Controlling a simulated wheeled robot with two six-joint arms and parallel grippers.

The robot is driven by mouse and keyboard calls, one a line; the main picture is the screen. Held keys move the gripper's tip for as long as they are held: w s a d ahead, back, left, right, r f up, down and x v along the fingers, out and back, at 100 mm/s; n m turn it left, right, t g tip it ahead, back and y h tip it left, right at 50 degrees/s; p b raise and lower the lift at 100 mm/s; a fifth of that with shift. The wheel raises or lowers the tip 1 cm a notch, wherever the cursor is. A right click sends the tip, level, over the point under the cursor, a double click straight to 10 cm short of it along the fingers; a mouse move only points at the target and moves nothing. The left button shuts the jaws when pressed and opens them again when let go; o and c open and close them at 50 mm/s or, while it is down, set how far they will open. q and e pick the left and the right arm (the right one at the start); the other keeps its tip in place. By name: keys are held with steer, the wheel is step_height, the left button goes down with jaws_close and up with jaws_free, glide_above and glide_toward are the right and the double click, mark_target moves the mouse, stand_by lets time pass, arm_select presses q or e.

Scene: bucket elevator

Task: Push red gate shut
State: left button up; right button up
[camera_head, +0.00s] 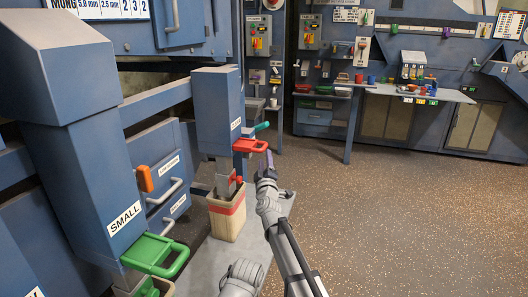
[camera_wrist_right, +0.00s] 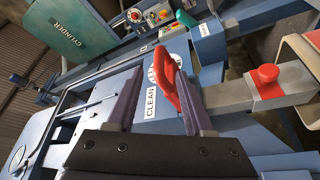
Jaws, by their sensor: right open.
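The red gate (camera_head: 250,145) shows as a red handle sticking out from the lower front of a blue chute (camera_head: 217,110). My right gripper (camera_head: 266,162) is open just beside and slightly below the handle's outer end. In the right wrist view, the red gate handle (camera_wrist_right: 168,76) stands in front of the gripper (camera_wrist_right: 155,95), between its two dark fingers and closer to the right one. I cannot tell whether the handle touches that finger. A label reading "CLEAN" (camera_wrist_right: 151,100) is beside the handle.
A beige bucket (camera_head: 227,218) with a red band stands under the chute, and a red knob (camera_wrist_right: 265,77) on a grey bar is near it. A green handle (camera_head: 155,252) sticks out from the nearer chute labelled "SMALL" (camera_head: 124,218). The speckled floor (camera_head: 400,220) at right is clear.

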mark_target(264, 145)
steer(key=p+x, duration=0.1)
steer(key=x, duration=0.6)
steer(key=shift+w+a+r+p, duration=0.1)
steer(key=shift+w+r+p, duration=0.05)
steer(key=shift+w+p, duration=0.25)
steer(key=shift+c, duration=0.4)
jaws_close()
stand_by(0.8)
